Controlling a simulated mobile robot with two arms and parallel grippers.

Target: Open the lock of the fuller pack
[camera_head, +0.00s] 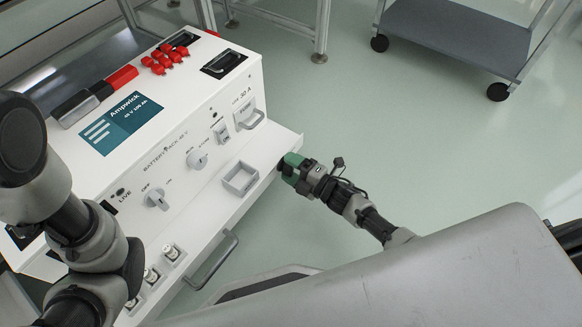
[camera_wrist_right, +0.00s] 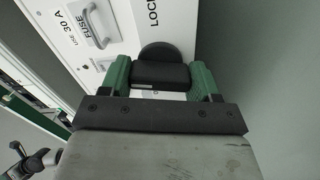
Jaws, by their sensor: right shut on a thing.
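A white battery pack (camera_head: 150,150) with an Ampwick label stands at the left in the head view; I see no other pack. My right gripper (camera_head: 288,168), with green fingers, is at the right end of its front. In the right wrist view, my right gripper (camera_wrist_right: 160,78) is shut on a black lock knob (camera_wrist_right: 157,49), its dark block between the fingers and its rounded part beyond. Partly hidden lettering reading "LOC" stands beside it on the white panel. The gripper hides the knob in the head view. My left arm shows at the left, but its gripper does not.
The front carries a grey OFF switch (camera_head: 156,198), a round knob (camera_head: 198,159) and a fuse handle (camera_head: 252,119). An empty square holder (camera_head: 240,179) sits on the ledge below. Red caps (camera_head: 165,58) lie on top. A grey cart (camera_head: 455,35) stands beyond clear floor.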

